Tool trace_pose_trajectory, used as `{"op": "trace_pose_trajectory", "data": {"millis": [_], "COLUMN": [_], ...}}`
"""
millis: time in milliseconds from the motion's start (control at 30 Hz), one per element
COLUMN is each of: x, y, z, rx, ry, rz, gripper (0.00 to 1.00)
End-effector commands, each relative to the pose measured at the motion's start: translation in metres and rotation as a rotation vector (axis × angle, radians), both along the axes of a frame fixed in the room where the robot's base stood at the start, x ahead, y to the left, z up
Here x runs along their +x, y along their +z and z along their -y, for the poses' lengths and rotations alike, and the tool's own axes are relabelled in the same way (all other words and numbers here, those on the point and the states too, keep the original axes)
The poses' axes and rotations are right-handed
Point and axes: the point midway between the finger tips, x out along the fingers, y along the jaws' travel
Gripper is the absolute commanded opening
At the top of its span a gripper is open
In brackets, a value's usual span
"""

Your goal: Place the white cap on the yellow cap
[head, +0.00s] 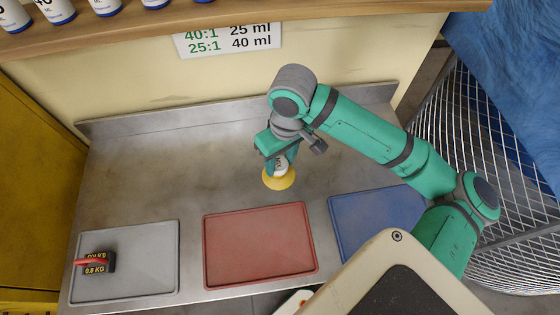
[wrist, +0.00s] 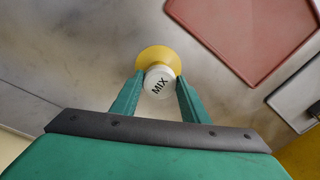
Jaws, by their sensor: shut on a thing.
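The white cap (wrist: 159,82), with "MIX" on its top, is between the fingers of my gripper (wrist: 158,92) in the wrist view. My gripper is shut on it. The yellow cap (wrist: 160,57) is a wider round disc showing just beyond and under the white cap. In the head view the white cap (head: 281,165) sits at the tip of my gripper (head: 277,163), directly over the yellow cap (head: 279,180) on the steel bench. The two overlap in both views; I cannot tell whether they touch.
A red tray (head: 260,246) lies in front of the caps, with a blue tray (head: 375,217) to its right. A grey tray (head: 150,270) at left holds a dark 0.8 KG weight (head: 97,263) with a red handle. The steel bench (head: 170,170) is clear at left.

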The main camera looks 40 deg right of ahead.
Motion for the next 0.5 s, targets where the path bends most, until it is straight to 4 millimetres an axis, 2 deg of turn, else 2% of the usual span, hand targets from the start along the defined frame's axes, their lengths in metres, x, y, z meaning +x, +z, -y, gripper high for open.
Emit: {"op": "trace_pose_trajectory", "data": {"millis": [100,500], "x": [-0.0001,0.0002], "y": [-0.0089,-0.0128], "z": [-0.0002,-0.0003], "rx": [0.0,0.001], "ry": [0.0,0.0], "rz": [0.0,0.001], "gripper": [0.16,0.16]}}
